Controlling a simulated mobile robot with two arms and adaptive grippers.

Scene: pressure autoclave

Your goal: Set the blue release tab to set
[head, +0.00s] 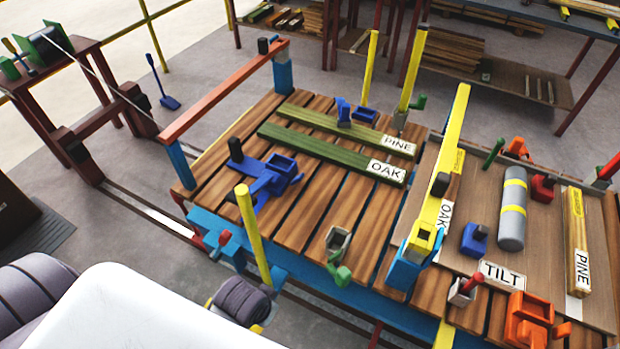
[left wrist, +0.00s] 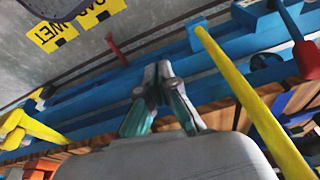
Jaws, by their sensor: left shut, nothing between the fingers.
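Several blue parts could be the blue release tab; I cannot tell which it is. A blue clamp (head: 270,178) sits at the left of the slatted table, near an upright black knob (head: 236,150). A smaller blue clamp (head: 357,112) is at the back by the PINE board. A blue block (head: 475,238) lies on the right board, and a blue bracket (head: 410,258) stands at the front. My left gripper (left wrist: 164,70) shows in the left wrist view with its fingertips together and empty, over a blue rail (left wrist: 100,98). I do not see my right gripper.
The slatted table (head: 310,205) carries green PINE and OAK boards (head: 330,152) and a grey cylinder (head: 512,215). Yellow posts (head: 253,235) rise around it; one yellow post (left wrist: 250,100) is right of my left fingers. Grey floor lies left of the table.

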